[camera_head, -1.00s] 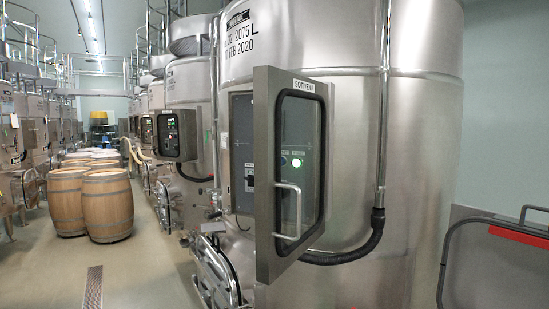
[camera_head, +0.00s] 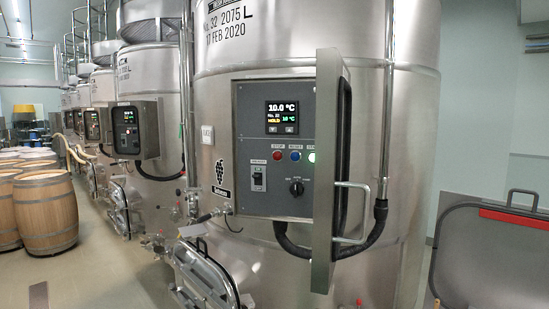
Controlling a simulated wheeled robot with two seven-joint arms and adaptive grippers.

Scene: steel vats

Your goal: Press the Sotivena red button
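The control panel (camera_head: 255,180) is on the nearest steel vat, right of the middle. Its door (camera_head: 328,170) stands open, swung out toward me and seen almost edge-on, with a bar handle (camera_head: 352,212). The red button (camera_head: 278,155) is under the display (camera_head: 282,117), beneath a small STOP label. The name Sotivena cannot be read on the door from this angle. Neither of my grippers is in view.
More steel vats with similar panels (camera_head: 127,130) recede to the left. Wooden barrels (camera_head: 45,212) stand at the left. A grey board with a red strip (camera_head: 515,217) is at the right. Floor is clear between barrels and vats.

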